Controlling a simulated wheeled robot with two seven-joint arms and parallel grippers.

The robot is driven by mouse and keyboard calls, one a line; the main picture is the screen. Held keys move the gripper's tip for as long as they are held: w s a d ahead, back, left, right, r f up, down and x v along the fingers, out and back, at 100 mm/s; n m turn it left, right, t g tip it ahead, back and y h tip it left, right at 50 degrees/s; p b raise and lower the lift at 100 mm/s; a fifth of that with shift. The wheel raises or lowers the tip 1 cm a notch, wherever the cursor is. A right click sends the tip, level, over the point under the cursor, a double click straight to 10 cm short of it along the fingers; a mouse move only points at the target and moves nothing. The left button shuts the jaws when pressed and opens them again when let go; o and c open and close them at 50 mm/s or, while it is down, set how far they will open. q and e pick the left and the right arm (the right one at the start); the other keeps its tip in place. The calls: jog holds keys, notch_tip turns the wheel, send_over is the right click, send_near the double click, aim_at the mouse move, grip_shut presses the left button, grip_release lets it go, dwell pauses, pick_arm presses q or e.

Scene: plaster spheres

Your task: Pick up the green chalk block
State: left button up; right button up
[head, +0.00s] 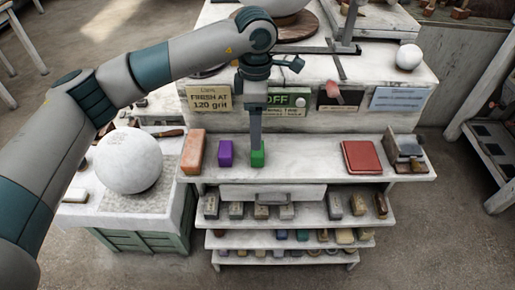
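The green chalk block (257,159) stands on the upper white shelf, right of a purple block (225,153). My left gripper (256,146) points straight down over the green block, its fingertips at the block's top. The fingers look like one narrow grey column from this side, so I cannot tell whether they are open or shut, or whether they touch the block. The upper part of the block is partly hidden by them. My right gripper is not in view.
An orange block (193,152) stands left of the purple one. A red book-like object (361,158) lies to the right, with clear shelf between. A large white sphere (128,161) sits on the left stand. Signs (209,99) hang behind the shelf.

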aim_at(257, 153)
pick_arm(q)
notch_tip(257, 153, down, 2)
jog(key=shift+f+p, duration=0.15)
jog(key=shift+p, duration=0.2)
jog(key=shift+f, duration=0.5)
jog(key=shift+d+f+p, duration=0.1)
jog(key=shift+f+p, duration=0.55)
jog(key=shift+p, duration=0.25)
notch_tip(257, 153, down, 3)
jog(key=shift+d+r+p, duration=0.1)
jog(key=shift+p, duration=0.75)
jog(key=shift+f, duration=0.55)
